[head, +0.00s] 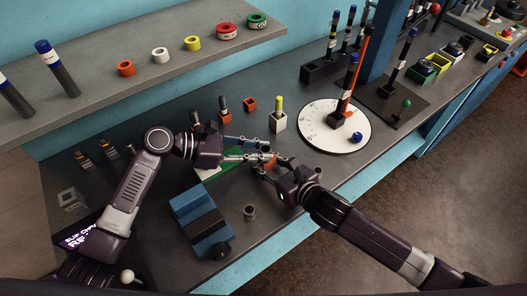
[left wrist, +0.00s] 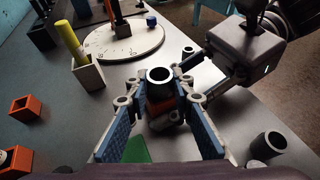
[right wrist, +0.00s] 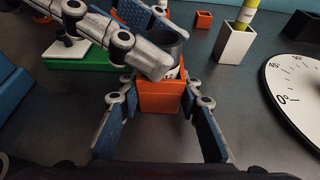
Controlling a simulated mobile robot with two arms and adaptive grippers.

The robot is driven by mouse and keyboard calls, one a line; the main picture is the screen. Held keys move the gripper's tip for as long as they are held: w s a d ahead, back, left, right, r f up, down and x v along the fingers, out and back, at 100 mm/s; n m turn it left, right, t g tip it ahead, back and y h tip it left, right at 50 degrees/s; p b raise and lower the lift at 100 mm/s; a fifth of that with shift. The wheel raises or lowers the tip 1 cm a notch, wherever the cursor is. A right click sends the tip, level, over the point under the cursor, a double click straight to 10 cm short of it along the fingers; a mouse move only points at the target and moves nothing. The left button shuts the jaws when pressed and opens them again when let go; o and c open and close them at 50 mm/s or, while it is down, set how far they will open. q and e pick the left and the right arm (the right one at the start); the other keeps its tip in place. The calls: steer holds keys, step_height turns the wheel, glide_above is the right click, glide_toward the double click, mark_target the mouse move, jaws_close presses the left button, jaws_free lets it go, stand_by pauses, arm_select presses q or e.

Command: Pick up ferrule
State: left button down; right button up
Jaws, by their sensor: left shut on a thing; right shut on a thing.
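A dark grey tubular ferrule (left wrist: 160,78) stands between the blue-padded fingers of my left gripper (head: 266,151), which is shut on it. In the right wrist view the ferrule (right wrist: 170,42) sits at the top of a small orange square holder (right wrist: 159,97), partly hidden by the left fingers. I cannot tell how deep it sits inside. My right gripper (right wrist: 160,110) is shut on the orange holder, with one finger on each side. The two grippers meet closely above the bench in the head view.
Another grey ring (head: 250,212) stands on the bench in front, near a blue vise-like block (head: 200,221). A green plate (right wrist: 85,55) lies close by. A white holder with a yellow rod (head: 278,120) and a round white dial (head: 318,136) are behind to the right.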

arm_select(q)
steer(key=shift+r, duration=0.5)
step_height(320, 180, up, 2)
steer(key=shift+r, duration=0.15)
steer(key=s+a, duration=0.4)
steer(key=a, duration=1.3)
steer(key=shift+a+r, duration=0.15)
steer(key=shift+a, duration=0.15)
steer(key=shift+s, duration=0.1)
arm_select(e)
steer(key=o, duration=1.2)
steer(key=v, duration=1.1)
steer(key=shift+s+d+f, duration=0.1)
steer(key=shift+s+d, duration=0.05)
steer(key=shift+s+d+r, duration=0.15)
steer(key=shift+s+r, duration=0.05)
steer(key=shift+s, duration=0.05)
